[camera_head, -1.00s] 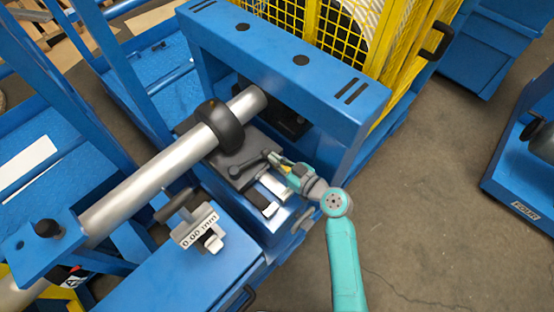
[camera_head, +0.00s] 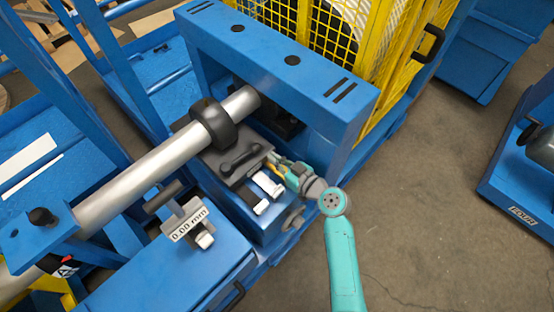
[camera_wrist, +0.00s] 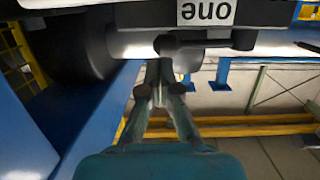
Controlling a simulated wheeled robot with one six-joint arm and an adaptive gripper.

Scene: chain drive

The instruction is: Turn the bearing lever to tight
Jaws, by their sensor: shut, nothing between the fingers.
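The bearing lever (camera_head: 241,159) is a dark bar with rounded ends on top of the dark bearing block (camera_head: 218,165), beside the silver shaft. It points toward the upper right in the head view. My gripper (camera_head: 271,158) is shut and empty, close to the lever's right end; the head view shows a small gap. In the wrist view my gripper (camera_wrist: 160,72) has its fingertips together just below the dark lever (camera_wrist: 205,42); whether they touch it I cannot tell. An upside-down white label reading "one" (camera_wrist: 206,12) shows above the lever.
The silver shaft (camera_head: 150,168) runs through a black collar (camera_head: 214,125) near the blue frame (camera_head: 320,80). A gauge reading 0.00 mm (camera_head: 190,224) stands at the front. A yellow mesh guard (camera_head: 385,50) is behind.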

